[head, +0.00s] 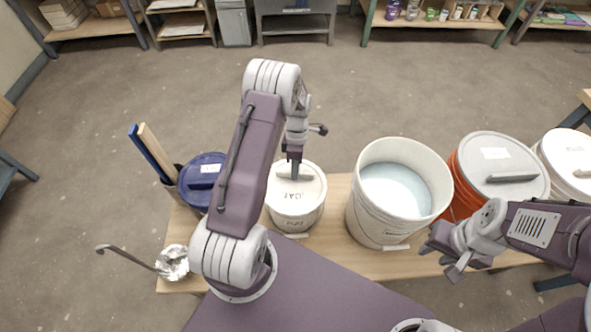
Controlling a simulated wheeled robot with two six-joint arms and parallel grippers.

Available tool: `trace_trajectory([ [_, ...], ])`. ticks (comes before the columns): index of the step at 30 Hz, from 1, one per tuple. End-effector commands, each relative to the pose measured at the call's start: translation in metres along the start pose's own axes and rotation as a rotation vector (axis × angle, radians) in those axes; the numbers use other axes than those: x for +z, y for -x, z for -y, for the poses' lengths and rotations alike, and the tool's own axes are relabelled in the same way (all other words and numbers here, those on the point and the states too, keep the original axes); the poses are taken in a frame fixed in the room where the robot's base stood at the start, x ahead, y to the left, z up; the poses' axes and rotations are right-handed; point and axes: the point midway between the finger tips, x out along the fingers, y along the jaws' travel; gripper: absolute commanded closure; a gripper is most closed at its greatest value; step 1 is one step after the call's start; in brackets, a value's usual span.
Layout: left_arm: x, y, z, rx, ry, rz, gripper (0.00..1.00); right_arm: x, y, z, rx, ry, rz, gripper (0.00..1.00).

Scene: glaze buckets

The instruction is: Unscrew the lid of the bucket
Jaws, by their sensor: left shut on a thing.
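A small white bucket (294,216) with writing on its side stands on the bench, left of the middle. Its white lid (312,184) sits on top and looks level. My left gripper (295,166) points down over the lid's centre and is shut on the lid's grey handle, which it partly hides. My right gripper (441,262) is open and empty, in front of and to the right of a large open bucket (377,217) holding pale liquid.
A blue-lidded container (203,172) stands left, partly behind my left arm. An orange bucket (465,192) with a grey lid and another white bucket (571,160) stand right. A ladle (128,257) and crumpled foil-like item (173,262) lie at the bench's (335,257) left end.

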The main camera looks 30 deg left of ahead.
Motion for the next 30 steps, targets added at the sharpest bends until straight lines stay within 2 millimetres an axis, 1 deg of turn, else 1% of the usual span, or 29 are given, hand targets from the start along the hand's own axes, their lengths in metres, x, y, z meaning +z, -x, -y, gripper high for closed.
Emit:
trace_trajectory([
  [1, -0.001, -0.009, 0.007, -0.027, 0.002, -0.003, 1.00, 0.000, -0.002, 0.000, 0.000, 0.000, 0.000, 0.64],
  [4, -0.002, -0.006, 0.008, -0.025, 0.034, 0.004, 1.00, 0.000, 0.003, 0.000, 0.000, 0.000, 0.000, 0.64],
  [10, -0.008, -0.002, 0.009, -0.016, 0.190, 0.042, 1.00, -0.002, 0.017, 0.000, 0.000, 0.000, 0.000, 0.64],
  [11, -0.007, -0.005, 0.008, -0.016, 0.185, 0.041, 1.00, -0.001, 0.013, 0.000, 0.000, 0.000, 0.000, 0.64],
  [13, -0.007, -0.004, 0.008, -0.014, 0.182, 0.041, 1.00, -0.001, 0.013, 0.000, 0.000, 0.000, 0.000, 0.64],
  [30, -0.007, 0.034, 0.013, -0.002, 0.178, 0.042, 1.00, -0.005, 0.046, 0.001, 0.000, 0.000, 0.000, 0.64],
])
